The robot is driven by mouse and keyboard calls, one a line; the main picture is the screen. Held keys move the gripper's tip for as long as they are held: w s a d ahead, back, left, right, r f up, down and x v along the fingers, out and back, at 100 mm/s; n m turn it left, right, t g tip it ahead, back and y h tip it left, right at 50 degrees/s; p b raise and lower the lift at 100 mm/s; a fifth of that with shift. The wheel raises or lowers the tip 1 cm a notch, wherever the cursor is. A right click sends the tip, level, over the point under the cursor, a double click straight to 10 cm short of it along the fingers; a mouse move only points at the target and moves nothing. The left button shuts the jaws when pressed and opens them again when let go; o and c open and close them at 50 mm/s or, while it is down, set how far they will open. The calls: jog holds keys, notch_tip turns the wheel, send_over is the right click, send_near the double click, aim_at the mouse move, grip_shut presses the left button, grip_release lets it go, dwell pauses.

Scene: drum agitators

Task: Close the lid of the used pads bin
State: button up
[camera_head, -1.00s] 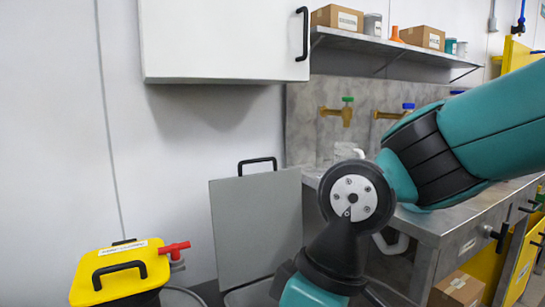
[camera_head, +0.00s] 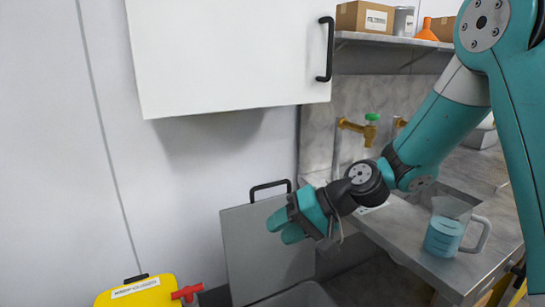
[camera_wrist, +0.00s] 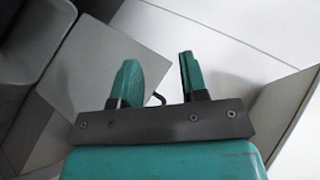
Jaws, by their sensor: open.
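The bin's grey lid (camera_head: 255,252) stands open, nearly upright near the white wall, in the lower middle of the head view. A black handle (camera_head: 270,187) is on its top edge. The bin's grey rim (camera_head: 305,295) shows below, mostly cut off. My gripper (camera_head: 281,227) is open and empty, in front of the lid's upper right part in the head view. In the wrist view, the two teal fingers (camera_wrist: 160,78) are apart. The grey lid (camera_wrist: 98,55) lies behind the left finger, and the dark handle (camera_wrist: 158,98) shows between the fingers. I cannot tell whether they touch.
A yellow-topped container (camera_head: 140,292) with a red tap (camera_head: 187,292) stands at lower left. A white wall cabinet (camera_head: 230,55) hangs above. A metal counter (camera_head: 400,235) at right holds a jug of blue liquid (camera_head: 446,232). A shelf (camera_head: 385,40) with boxes is behind.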

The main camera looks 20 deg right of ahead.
jog(key=w+d+r+m+t+p, duration=0.3)
jog(key=w+d+m+p, duration=0.2)
jog(key=w+d, duration=0.1)
jog(key=m+t+h+p, duration=0.1)
jog(key=m+t+p, duration=0.4)
jog(key=m, duration=0.1)
send_near(275, 185)
jog(key=p+x, duration=0.5)
jog(key=x, duration=0.6)
grip_shut()
